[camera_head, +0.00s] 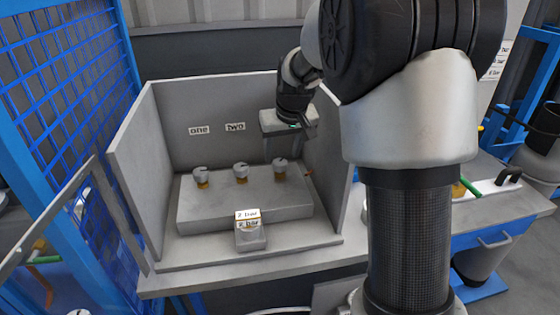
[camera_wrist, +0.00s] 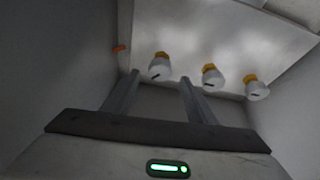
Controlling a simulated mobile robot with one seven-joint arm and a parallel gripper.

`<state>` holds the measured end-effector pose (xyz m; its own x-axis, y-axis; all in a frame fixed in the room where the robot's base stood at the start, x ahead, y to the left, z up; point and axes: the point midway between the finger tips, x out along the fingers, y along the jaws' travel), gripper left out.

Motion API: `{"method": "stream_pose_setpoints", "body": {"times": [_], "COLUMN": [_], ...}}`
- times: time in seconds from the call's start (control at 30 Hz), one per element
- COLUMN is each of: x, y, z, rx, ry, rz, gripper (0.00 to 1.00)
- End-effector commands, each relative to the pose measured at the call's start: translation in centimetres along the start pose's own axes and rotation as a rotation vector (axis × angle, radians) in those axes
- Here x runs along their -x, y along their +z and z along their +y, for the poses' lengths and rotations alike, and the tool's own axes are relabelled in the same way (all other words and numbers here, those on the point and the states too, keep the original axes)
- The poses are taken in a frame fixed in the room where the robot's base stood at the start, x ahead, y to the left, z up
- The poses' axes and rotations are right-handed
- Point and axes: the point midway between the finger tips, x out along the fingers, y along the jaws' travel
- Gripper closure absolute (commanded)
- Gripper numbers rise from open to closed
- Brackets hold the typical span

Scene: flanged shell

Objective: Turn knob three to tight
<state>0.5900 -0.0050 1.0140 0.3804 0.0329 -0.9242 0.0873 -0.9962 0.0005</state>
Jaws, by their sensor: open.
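Three white knobs with yellow-orange collars stand in a row on a grey raised block. In the head view these are the left knob (camera_head: 201,175), the middle knob (camera_head: 241,172) and the right knob (camera_head: 280,169), which is the third from the left. Signs "one" (camera_head: 199,129) and "two" (camera_head: 235,127) are on the back wall; any third sign is hidden behind my arm. My gripper (camera_head: 306,130) is open and empty, above and behind the right knob. In the wrist view that third knob (camera_wrist: 159,69) appears between my fingertips (camera_wrist: 160,78), apart from them. Dark marks show on the knob tops.
Grey walls (camera_head: 132,150) enclose the block on the left, back and right. A small block with "2 bar" labels (camera_head: 248,227) stands in front. A small orange part (camera_head: 309,173) sticks out right of the third knob. Blue mesh fencing (camera_head: 65,75) is at left.

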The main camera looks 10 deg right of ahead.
Motion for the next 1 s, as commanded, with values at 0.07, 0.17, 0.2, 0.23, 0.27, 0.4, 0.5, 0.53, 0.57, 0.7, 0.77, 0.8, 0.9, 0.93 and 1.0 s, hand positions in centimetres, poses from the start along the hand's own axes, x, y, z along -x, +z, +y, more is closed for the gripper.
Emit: {"method": "stream_pose_setpoints", "body": {"times": [0.07, 0.17, 0.2, 0.23, 0.27, 0.4, 0.5, 0.53, 0.57, 0.7, 0.77, 0.8, 0.9, 0.93, 1.0], "x": [-1.6, -2.9, -3.2, -3.4, -3.6, -4.1, -4.1, -4.1, -4.1, -4.1, -4.1, -4.1, -4.1, -4.1, -4.0], "y": [0.1, 0.0, 0.0, 0.0, 0.0, 0.0, -0.1, -0.1, 0.0, 0.0, 0.0, 0.0, 0.0, 0.0, 0.0], "z": [0.0, 0.0, 0.0, 0.0, 0.0, 0.0, 0.0, 0.0, 0.0, 0.0, 0.0, 0.0, 0.0, 0.0, 0.0], "rx": [0.000, -0.001, -0.001, -0.001, -0.001, -0.001, 0.000, 0.000, 0.000, 0.000, 0.000, 0.000, 0.000, -0.001, -0.003], "ry": [0.000, -0.001, -0.001, -0.001, -0.001, -0.001, -0.001, -0.001, 0.000, 0.000, 0.000, 0.000, 0.000, 0.000, 0.001], "rz": [-0.002, -0.001, 0.000, 0.001, 0.001, 0.001, 0.001, 0.001, 0.001, 0.001, 0.001, 0.001, 0.001, 0.001, 0.001], "gripper": [0.48, 0.48, 0.48, 0.48, 0.48, 0.48, 0.48, 0.48, 0.48, 0.60, 0.70, 0.77, 0.89, 0.89, 0.89]}}
